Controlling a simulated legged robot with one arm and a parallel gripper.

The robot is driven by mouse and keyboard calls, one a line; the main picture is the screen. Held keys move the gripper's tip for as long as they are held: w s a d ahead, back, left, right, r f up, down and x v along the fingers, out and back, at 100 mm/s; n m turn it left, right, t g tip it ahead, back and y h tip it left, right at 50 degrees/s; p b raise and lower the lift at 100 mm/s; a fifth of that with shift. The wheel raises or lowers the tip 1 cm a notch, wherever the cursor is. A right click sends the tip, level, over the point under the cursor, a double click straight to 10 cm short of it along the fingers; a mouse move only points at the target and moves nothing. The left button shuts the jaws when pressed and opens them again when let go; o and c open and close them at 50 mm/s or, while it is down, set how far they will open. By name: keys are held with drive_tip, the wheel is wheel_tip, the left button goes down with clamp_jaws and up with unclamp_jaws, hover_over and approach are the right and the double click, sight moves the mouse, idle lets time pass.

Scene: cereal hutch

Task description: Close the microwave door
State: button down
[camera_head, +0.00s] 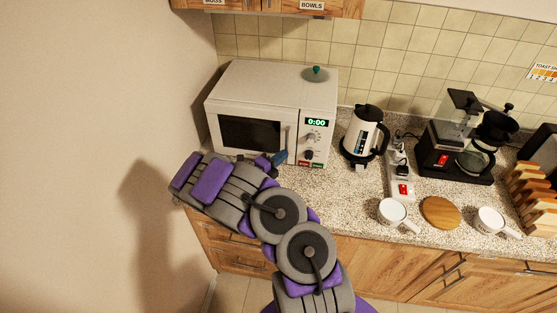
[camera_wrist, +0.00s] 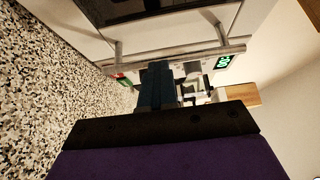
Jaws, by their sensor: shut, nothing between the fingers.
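The white microwave (camera_head: 270,82) stands on the counter in the left corner, with a green 0:00 display. Its door (camera_head: 228,124) has a dark window and looks flush or nearly flush with the front; I cannot tell whether a small gap is left. The door handle (camera_wrist: 85,57) crosses the wrist view as a light bar on two posts. My gripper (camera_head: 282,156) is in front of the door's lower right, by the handle's lower end. Its blue fingers (camera_wrist: 160,68) are together and empty, close to the handle; contact is unclear. My arm hides part of the microwave's lower front.
A green-knobbed lid (camera_head: 316,74) lies on the microwave. Right of it stand a kettle (camera_head: 363,135), a power strip (camera_head: 400,172) and a coffee maker (camera_head: 458,150). Two white mugs and a round wooden board (camera_head: 440,212) sit near the front edge. A wall is close on the left.

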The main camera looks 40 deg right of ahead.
drive_tip(key=shift+s+d, duration=0.1)
drive_tip(key=s+a+p, duration=0.2)
drive_tip(key=s+a, duration=0.2)
drive_tip(key=a, duration=0.8)
drive_tip(key=shift+a, duration=0.15)
